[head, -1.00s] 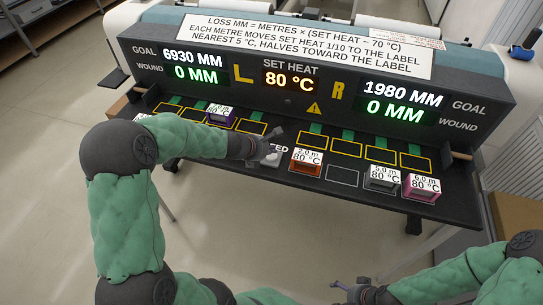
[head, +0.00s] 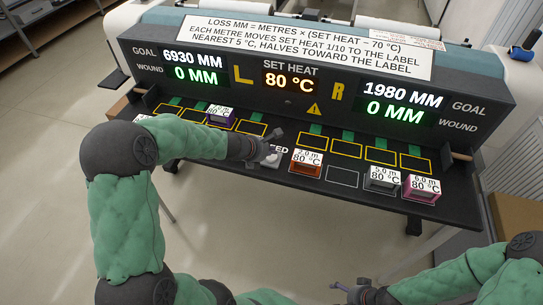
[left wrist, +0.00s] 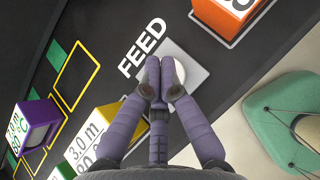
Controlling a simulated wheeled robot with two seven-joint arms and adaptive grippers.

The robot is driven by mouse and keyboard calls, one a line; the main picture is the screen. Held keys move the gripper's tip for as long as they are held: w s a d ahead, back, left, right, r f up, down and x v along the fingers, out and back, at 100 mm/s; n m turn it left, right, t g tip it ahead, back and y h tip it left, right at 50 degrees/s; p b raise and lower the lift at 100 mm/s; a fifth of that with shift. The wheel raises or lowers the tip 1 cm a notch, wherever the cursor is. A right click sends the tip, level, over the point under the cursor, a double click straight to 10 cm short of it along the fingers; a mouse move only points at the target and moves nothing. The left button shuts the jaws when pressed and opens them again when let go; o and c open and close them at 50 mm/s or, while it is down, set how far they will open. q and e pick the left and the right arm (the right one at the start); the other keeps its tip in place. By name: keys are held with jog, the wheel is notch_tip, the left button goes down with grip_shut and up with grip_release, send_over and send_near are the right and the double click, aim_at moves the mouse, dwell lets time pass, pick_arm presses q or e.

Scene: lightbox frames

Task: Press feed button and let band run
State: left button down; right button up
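The feed button (left wrist: 178,72) is a pale round cap on a grey square plate (left wrist: 200,76), beside the printed word FEED (left wrist: 142,50). My left gripper (left wrist: 159,82) has its purple fingers together, with the tips over the button's left part in the wrist view. Whether they touch it I cannot tell. In the head view my left gripper (head: 270,148) covers most of the button. The display panel (head: 300,100) reads set heat 80 °C, goals 6930 MM and 1980 MM, and wound 0 MM on both sides. My right gripper (head: 352,288) is low, away from the desk; its finger opening is unclear.
A red 2.0 m block (head: 306,163), a grey 5.0 m block (head: 382,179) and a pink 6.0 m block (head: 422,189) stand right of the button. A purple block (head: 219,115) and a yellow 3.0 m block (left wrist: 95,135) stand left. Several outlined slots are empty.

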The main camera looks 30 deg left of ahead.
aim_at(271, 158)
pick_arm(q)
jog(key=shift+f, duration=0.1)
jog(key=shift+f+b, duration=0.3)
jog(key=shift+b, duration=0.15)
jog(key=shift+f+b, duration=0.5)
dwell(0.7)
jog(key=shift+r, duration=0.15)
jog(key=shift+r+p, duration=0.75)
jog(key=shift+p, duration=0.15)
notch_tip(271, 158, up, 5)
jog(key=p, duration=0.4)
jog(key=shift+r+p, duration=0.1)
jog(key=shift+p, duration=0.3)
